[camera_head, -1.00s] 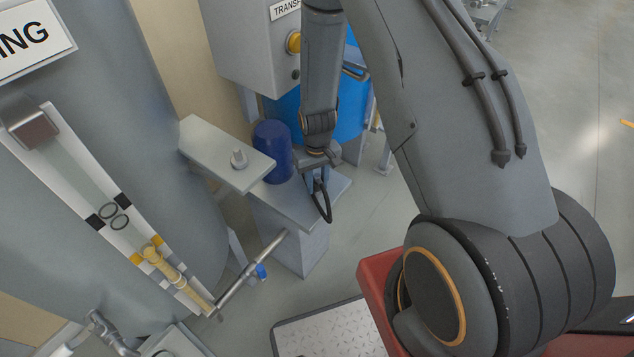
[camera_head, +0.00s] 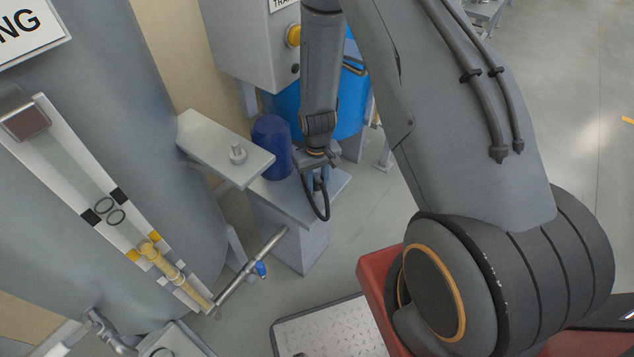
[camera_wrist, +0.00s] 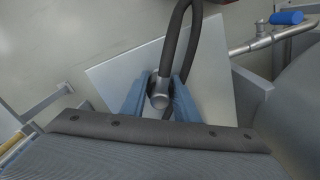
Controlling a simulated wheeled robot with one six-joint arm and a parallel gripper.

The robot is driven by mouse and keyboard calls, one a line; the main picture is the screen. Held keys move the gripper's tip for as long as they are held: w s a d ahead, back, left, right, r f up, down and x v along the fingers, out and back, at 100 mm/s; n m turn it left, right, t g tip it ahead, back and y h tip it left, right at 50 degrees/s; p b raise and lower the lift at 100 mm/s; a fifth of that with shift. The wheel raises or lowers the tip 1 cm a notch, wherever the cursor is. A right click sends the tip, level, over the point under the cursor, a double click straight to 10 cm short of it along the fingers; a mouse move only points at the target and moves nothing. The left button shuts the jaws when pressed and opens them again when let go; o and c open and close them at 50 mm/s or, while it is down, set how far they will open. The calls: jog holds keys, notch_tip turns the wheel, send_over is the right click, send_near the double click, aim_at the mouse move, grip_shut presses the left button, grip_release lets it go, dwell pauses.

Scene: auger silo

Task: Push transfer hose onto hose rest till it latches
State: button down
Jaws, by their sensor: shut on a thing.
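The transfer hose is a dark, bent hose (camera_head: 324,205) hanging in a loop below my gripper (camera_head: 316,182), over the grey pedestal. In the wrist view the hose (camera_wrist: 181,40) runs up from a round metal end piece (camera_wrist: 160,95). The two blue fingers of my gripper (camera_wrist: 159,100) are shut on this end piece, one on each side. I cannot tell for sure which part is the hose rest. The hose's far end is hidden.
A dark blue cylinder (camera_head: 271,145) stands close left of my gripper. The grey pedestal (camera_head: 300,240) is below. A metal pipe with a blue handle (camera_head: 261,269) is at lower left. A grey control box (camera_head: 245,50) hangs behind. Open floor lies right of the pedestal.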

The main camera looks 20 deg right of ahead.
aim_at(317, 175)
jog(key=c, duration=1.3)
grip_release()
jog(key=shift+r+b, duration=0.4)
jog(key=shift+r, duration=3.8)
jog(key=s+r+m, duration=0.1)
jog(key=s+r, duration=1.6)
jog(key=r, duration=0.5)
